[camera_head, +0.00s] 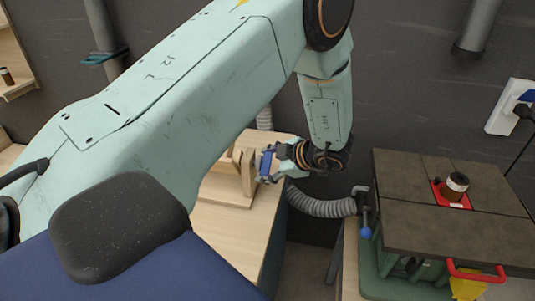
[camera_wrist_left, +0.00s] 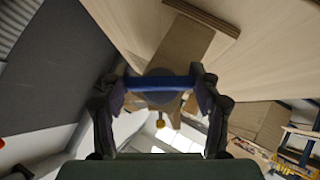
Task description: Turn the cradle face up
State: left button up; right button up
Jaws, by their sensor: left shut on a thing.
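The pale wooden cradle (camera_head: 247,172) stands on the light wooden bench (camera_head: 225,220), partly hidden behind my left arm. My left gripper (camera_head: 268,163) reaches in at its right end, with a blue bar at its fingertips. In the left wrist view, the dark fingers of my left gripper (camera_wrist_left: 160,88) stand on both sides of this blue bar (camera_wrist_left: 160,82) and are shut on it. A brown wooden piece (camera_wrist_left: 188,45) lies just beyond the bar. I cannot tell whether the bar is part of the cradle. My right gripper is not in view.
A dark-topped machine table (camera_head: 410,195) stands to the right, with a jar (camera_head: 456,184) on a red plate. A grey ribbed hose (camera_head: 320,206) runs between bench and machine. A dark wall is behind. The bench front looks clear.

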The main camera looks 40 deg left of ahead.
pick_arm(q)
jog(key=shift+r+m+g+h+p, duration=0.25)
jog(key=shift+m+g+p, duration=0.2)
jog(key=shift+p, duration=0.6)
jog(key=shift+f+m+g+h+p, duration=0.1)
jog(key=shift+m+g+h+p, duration=0.15)
jog(key=shift+g+h+p, duration=0.25)
jog(key=shift+a+f+g, duration=0.1)
jog(key=shift+g, duration=0.35)
jog(key=shift+m+g+h, duration=0.25)
jog(key=shift+m+g, duration=0.05)
jog(key=shift+m, duration=0.1)
jog(key=shift+m+g+h, duration=0.3)
jog(key=o, duration=1.7)
jog(key=v, duration=1.2)
